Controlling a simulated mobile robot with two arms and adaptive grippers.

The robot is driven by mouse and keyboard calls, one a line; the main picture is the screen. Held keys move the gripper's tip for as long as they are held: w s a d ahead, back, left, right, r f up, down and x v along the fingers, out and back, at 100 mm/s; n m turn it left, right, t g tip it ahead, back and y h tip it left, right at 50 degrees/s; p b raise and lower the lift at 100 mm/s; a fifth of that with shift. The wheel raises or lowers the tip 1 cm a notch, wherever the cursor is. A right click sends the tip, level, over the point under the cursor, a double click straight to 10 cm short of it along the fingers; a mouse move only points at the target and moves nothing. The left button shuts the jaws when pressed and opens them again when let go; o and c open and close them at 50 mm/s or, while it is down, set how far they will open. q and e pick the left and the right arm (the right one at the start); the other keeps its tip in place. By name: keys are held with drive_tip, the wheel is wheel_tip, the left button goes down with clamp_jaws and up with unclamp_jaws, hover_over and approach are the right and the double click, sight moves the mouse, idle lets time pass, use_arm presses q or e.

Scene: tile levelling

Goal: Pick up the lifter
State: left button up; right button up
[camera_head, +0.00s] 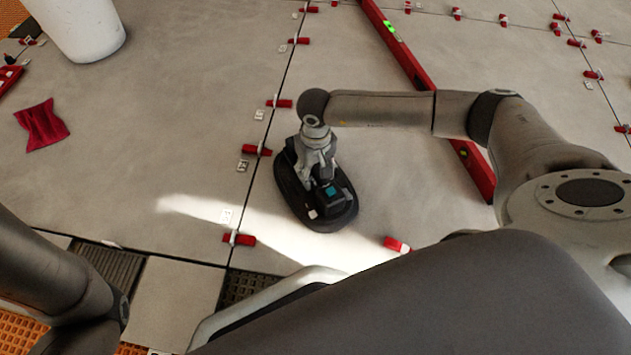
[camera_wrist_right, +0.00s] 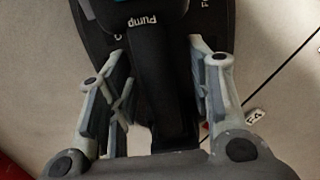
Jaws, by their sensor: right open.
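The lifter (camera_head: 340,214) is a black oval suction pad with a handle, lying flat on the grey tile floor in the middle of the head view. In the right wrist view, its black handle (camera_wrist_right: 158,75) with the word "Pump" runs up the picture. My right gripper (camera_head: 318,170) is over the lifter, pointing down. It also shows in the right wrist view (camera_wrist_right: 156,62), open, with one finger on each side of the handle and visible gaps. My left arm shows at the lower left of the head view, but its gripper is not visible.
Red levelling wedges (camera_head: 257,150) with clips stand along the tile joints. A long red spirit level (camera_head: 402,50) lies right of the lifter, partly behind my right arm. A white bucket (camera_head: 82,25) and a red cloth (camera_head: 41,125) are at the left.

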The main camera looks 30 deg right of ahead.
drive_tip(key=shift+f, duration=0.15)
clamp_jaws()
idle(0.4)
